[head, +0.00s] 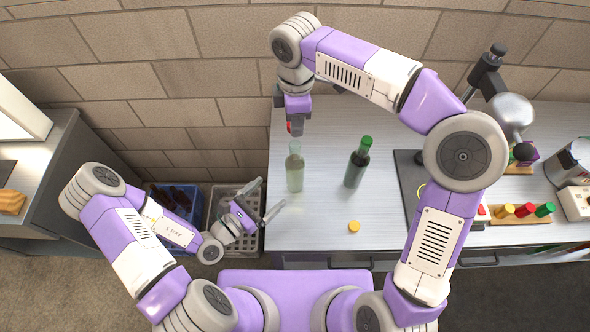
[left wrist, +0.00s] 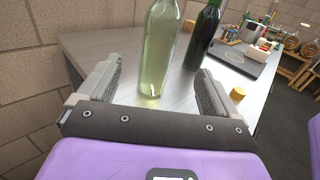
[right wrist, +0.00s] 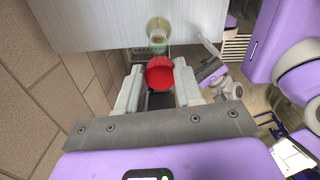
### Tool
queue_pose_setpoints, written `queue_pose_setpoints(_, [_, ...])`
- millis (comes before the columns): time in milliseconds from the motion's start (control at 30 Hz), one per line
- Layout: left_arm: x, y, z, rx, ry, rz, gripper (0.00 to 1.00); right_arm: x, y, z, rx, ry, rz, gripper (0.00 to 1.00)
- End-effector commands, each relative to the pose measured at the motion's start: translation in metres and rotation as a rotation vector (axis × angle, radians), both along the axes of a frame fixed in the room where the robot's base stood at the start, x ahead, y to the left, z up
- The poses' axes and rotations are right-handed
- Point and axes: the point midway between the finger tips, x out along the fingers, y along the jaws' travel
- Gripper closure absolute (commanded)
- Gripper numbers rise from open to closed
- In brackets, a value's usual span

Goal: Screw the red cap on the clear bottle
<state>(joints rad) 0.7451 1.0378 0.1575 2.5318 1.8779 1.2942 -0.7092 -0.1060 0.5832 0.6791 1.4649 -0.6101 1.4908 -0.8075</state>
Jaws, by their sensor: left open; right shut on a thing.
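The clear bottle (head: 295,172) stands upright and uncapped near the left edge of the metal bench. In the left wrist view the clear bottle (left wrist: 160,50) shows beyond and between the fingers. My left gripper (head: 271,196) is open and empty, to the left of the bottle and low. My right gripper (head: 294,128) is shut on the red cap (right wrist: 160,73) and holds it above the bottle's mouth. In the right wrist view the clear bottle (right wrist: 158,32) shows beyond the cap, apart from it. In the head view the red cap (head: 290,127) is mostly hidden by the gripper.
A yellow cap (head: 354,227) lies near the front edge. Several caps on a wooden block (head: 505,221) and a dark mat are at right. Crates (head: 178,202) stand left of the bench.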

Motion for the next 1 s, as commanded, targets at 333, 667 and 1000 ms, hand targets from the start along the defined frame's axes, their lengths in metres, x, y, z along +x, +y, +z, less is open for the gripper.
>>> queue_pose_setpoints(333, [0.024,-0.026,0.001,-0.002,-0.004,-0.004,0.08,0.000,0.000,0.000,0.000,0.001,-0.001,0.92])
queue_pose_setpoints(667, [0.068,-0.068,0.001,-0.001,-0.003,-0.003,0.08,0.000,0.000,0.000,0.000,0.001,-0.001,0.92])
queue_pose_setpoints(1000, [0.085,-0.084,0.000,0.001,-0.001,-0.001,0.08,0.000,0.000,0.000,0.000,0.001,-0.001,0.92])
